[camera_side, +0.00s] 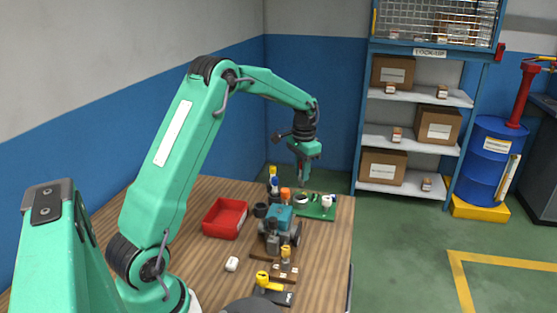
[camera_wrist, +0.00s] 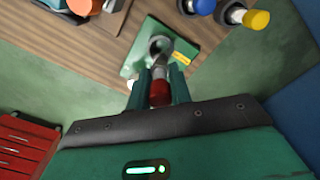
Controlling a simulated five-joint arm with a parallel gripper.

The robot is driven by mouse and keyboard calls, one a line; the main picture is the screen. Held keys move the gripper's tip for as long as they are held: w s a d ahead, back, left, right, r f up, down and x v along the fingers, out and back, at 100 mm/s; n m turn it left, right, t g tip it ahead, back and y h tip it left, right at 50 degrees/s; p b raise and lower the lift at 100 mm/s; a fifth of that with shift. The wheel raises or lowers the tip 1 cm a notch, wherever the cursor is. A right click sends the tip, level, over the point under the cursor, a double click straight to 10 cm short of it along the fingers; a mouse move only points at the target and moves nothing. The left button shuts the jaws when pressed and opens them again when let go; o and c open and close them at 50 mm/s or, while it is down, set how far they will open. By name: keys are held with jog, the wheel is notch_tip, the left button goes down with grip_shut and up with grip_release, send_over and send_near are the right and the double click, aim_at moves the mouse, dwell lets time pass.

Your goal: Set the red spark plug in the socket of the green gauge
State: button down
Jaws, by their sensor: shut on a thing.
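My gripper (camera_wrist: 160,84) is shut on the red spark plug (camera_wrist: 159,94), whose red body shows between the two green fingers in the wrist view. A pale part of the plug points away from the wrist. The green gauge (camera_wrist: 185,60) is a green plate with a grey round socket-like part (camera_wrist: 161,46) on it, beyond the fingertips. In the side view, my gripper (camera_side: 304,175) hangs above the green gauge (camera_side: 318,212) at the table's far right corner. The plug is too small to make out there. Whether it touches the gauge cannot be told.
A teal engine-like machine (camera_side: 279,219) stands left of the gauge, and a red bin (camera_side: 225,219) lies further left. Bottles with a yellow cap (camera_wrist: 256,19) and a blue cap (camera_wrist: 205,6) stand near the gauge. The table's edge runs close by the gauge.

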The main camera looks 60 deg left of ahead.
aim_at(302, 185)
jog(key=shift+f, duration=0.1)
jog(key=shift+f, duration=3.05)
jog(key=shift+f, duration=0.5)
dwell(0.6)
jog(key=c, duration=0.8)
grip_release()
jog(key=shift+r, duration=0.25)
jog(key=shift+r, duration=3.3)
